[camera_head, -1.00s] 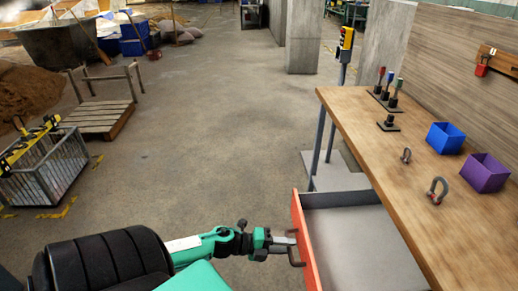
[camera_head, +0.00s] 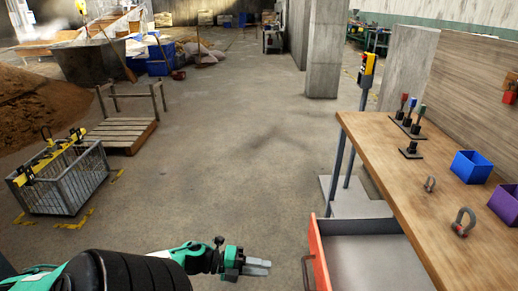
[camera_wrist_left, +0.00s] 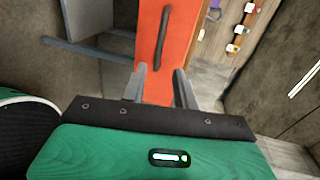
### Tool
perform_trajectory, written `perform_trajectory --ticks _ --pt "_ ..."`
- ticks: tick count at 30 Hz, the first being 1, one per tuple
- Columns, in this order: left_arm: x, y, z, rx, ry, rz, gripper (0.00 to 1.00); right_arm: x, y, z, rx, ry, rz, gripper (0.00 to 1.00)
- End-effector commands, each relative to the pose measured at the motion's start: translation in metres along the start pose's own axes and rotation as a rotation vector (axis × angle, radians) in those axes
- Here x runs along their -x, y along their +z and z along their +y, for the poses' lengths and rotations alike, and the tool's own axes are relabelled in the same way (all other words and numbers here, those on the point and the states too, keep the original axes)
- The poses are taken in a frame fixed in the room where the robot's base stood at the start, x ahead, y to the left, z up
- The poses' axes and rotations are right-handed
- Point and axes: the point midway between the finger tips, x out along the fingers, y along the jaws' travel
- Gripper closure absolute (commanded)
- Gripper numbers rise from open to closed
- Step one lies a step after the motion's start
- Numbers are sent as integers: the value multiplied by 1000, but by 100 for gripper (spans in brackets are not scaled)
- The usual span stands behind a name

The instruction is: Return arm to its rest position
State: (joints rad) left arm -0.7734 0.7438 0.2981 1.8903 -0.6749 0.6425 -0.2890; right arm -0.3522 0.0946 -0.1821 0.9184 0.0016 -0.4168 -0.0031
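My left gripper (camera_head: 270,267) is at the bottom centre of the head view, to the left of the open drawer's front and apart from its handle. In the left wrist view its two fingers (camera_wrist_left: 160,75) stand apart with nothing between them. The orange drawer front (camera_head: 318,255) carries a dark handle (camera_head: 306,274). In the left wrist view the drawer front (camera_wrist_left: 152,35) and handle (camera_wrist_left: 164,38) lie beyond the fingertips. My right gripper is not in view.
The drawer sticks out below the wooden workbench (camera_head: 400,165). On the bench are a blue bin (camera_head: 471,167), a purple bin (camera_head: 505,205) and shackles (camera_head: 463,222). A wire basket (camera_head: 60,185) and a wooden pallet (camera_head: 120,135) stand at left. The floor between is clear.

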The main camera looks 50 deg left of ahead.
Motion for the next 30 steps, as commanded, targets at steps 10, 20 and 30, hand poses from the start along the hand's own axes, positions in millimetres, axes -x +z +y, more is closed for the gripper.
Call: perform_trajectory --ticks 10,20,30 --pt "0 0 0 0 0 0 70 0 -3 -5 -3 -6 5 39" --pt "2 5 7 26 3 -26 70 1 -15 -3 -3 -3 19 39" --pt "31 41 185 589 92 -516 70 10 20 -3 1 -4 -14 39"
